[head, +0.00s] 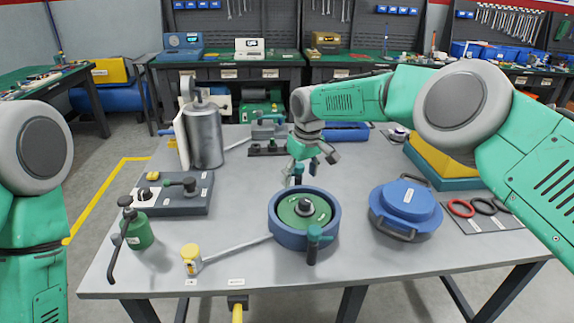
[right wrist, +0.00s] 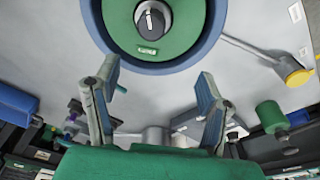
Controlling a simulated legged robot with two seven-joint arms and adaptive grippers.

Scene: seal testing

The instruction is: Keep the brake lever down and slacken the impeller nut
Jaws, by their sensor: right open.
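A blue round housing (head: 273,221) holds a green impeller disc with a dark grey nut (head: 304,206) at its centre. The nut (right wrist: 152,21) also shows at the top of the right wrist view. A long grey lever with a yellow end (head: 190,258) runs from the housing's left side; the yellow end also shows in the right wrist view (right wrist: 298,76). I cannot tell whether the lever is down. My right gripper (head: 313,166) is open and empty, behind the housing; its spread fingers (right wrist: 157,98) are apart from the nut. My left gripper is out of view.
A blue lidded pot (head: 405,207) is to the right, a green oil can (head: 139,232) and a grey block (head: 170,205) to the left. A grey cylinder (head: 204,135) stands behind. The table's front middle is partly clear.

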